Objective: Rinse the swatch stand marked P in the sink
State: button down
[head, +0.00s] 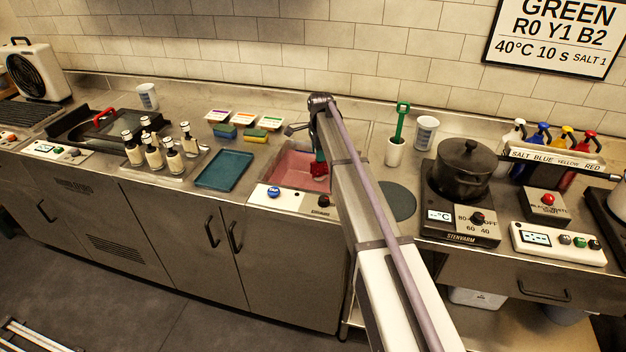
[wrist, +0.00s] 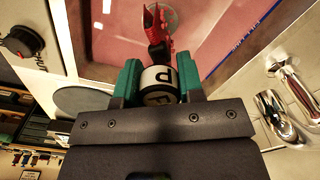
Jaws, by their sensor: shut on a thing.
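My gripper (wrist: 160,85) is shut on the swatch stand marked P (wrist: 158,78), its teal fingers on either side of the white body. A black neck and a red swatch (wrist: 155,25) extend from the stand's far end. The letter P shows on the stand, with another marking partly hidden below it. In the head view the red swatch (head: 319,170) shows at my gripper, over the sink (head: 290,170). The basin looks pinkish red, and a round drain shows beyond the swatch in the wrist view. I cannot tell whether the swatch touches the basin or whether water runs.
A chrome tap (wrist: 291,90) stands beside the sink. A blue button (head: 273,191) and a dark knob (head: 324,201) sit at its front. A teal tray (head: 224,169) and several black-and-white bottles (head: 154,155) stand left. A black pot (head: 463,165) is on the right.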

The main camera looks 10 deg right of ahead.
notch_tip(320, 180, up, 6)
jog(key=p, duration=0.5)
jog(key=shift+r+p, duration=0.25)
jog(key=shift+p, duration=0.05)
jog(key=shift+f, duration=0.1)
dwell(0.6)
